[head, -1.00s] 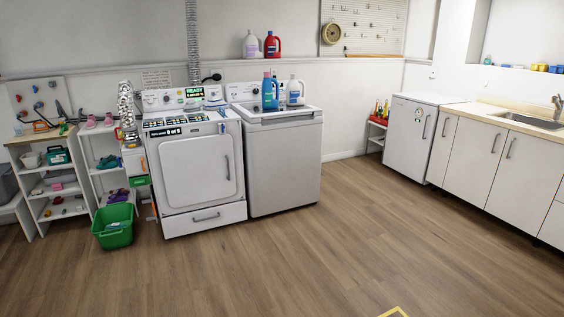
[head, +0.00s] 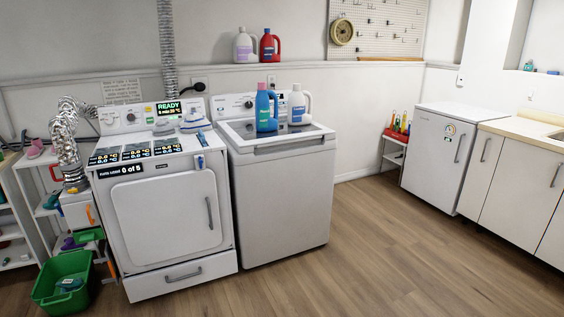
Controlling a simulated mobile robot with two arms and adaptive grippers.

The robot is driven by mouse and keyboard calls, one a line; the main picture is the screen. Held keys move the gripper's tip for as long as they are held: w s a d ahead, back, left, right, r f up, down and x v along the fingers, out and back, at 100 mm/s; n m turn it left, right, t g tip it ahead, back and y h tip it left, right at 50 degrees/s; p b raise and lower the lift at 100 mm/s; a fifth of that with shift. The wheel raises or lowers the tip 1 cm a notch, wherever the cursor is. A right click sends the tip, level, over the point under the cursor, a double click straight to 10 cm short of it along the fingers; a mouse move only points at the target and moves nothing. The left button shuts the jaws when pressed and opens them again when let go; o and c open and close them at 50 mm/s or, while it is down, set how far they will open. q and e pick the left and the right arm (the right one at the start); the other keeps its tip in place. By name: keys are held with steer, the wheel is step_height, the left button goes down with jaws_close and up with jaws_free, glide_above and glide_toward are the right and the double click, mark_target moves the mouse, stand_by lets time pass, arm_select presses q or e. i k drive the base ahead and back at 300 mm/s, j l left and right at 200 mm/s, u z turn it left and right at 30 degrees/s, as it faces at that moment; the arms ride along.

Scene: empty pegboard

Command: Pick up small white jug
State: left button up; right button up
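A small white jug (head: 300,108) with a blue label stands upright on top of the top-loading washer (head: 280,195). A blue bottle (head: 265,112) with a pink cap stands just left of it. Another pale, whitish-lavender jug (head: 244,47) stands on the wall ledge above, beside a red jug (head: 269,48). Neither of my grippers is in view.
A white front-loading dryer (head: 165,215) with display panels stands left of the washer. A green bin (head: 63,290) is on the floor at lower left. A small white fridge (head: 432,158) and cabinets (head: 500,180) line the right. The wood floor in front is clear.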

mark_target(297, 115)
steer(key=i, duration=2)
steer(key=i+z, duration=0.1)
steer(key=i, duration=0.55)
steer(key=i+j+z, duration=0.1)
steer(key=i, duration=0.55)
steer(key=i+j+z, duration=0.1)
steer(key=i, duration=0.55)
steer(key=j, duration=0.1)
